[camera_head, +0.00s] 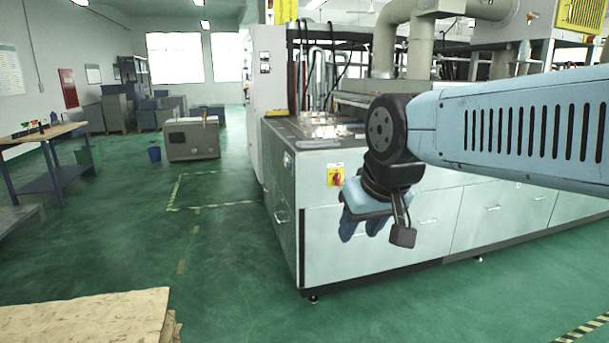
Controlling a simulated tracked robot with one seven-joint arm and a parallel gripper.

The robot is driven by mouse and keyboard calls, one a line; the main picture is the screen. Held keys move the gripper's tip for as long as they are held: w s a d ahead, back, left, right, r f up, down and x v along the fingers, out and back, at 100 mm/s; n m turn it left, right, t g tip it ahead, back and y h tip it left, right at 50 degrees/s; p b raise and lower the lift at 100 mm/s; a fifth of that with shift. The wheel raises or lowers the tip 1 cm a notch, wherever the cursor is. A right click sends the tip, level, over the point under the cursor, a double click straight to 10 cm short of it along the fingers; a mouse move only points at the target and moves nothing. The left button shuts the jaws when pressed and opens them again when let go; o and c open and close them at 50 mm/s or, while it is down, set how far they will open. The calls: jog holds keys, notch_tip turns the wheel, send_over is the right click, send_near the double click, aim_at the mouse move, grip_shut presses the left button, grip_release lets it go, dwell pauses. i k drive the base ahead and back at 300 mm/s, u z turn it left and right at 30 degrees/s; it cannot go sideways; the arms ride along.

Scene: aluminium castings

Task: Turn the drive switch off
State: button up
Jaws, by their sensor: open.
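The drive switch (336,176) is a small red rotary knob on a yellow plate, on the pale grey front of the long machine cabinet (330,250). A small label sits just above it. The knob looks upright, but it is too small to tell its exact setting. My gripper (362,231) hangs from my blue arm, below and right of the switch in the picture. Its blue fingers point down, are apart and hold nothing. It appears to be in front of the cabinet and clear of the switch.
Shiny metal castings (322,127) lie on the cabinet top, with hoses and pipes behind. A wooden board stack (85,318) is at the lower left. Green floor before the cabinet is clear.

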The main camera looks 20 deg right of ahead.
aim_at(337, 177)
jog(key=z, duration=0.05)
jog(key=i, duration=0.95)
jog(key=z, duration=0.55)
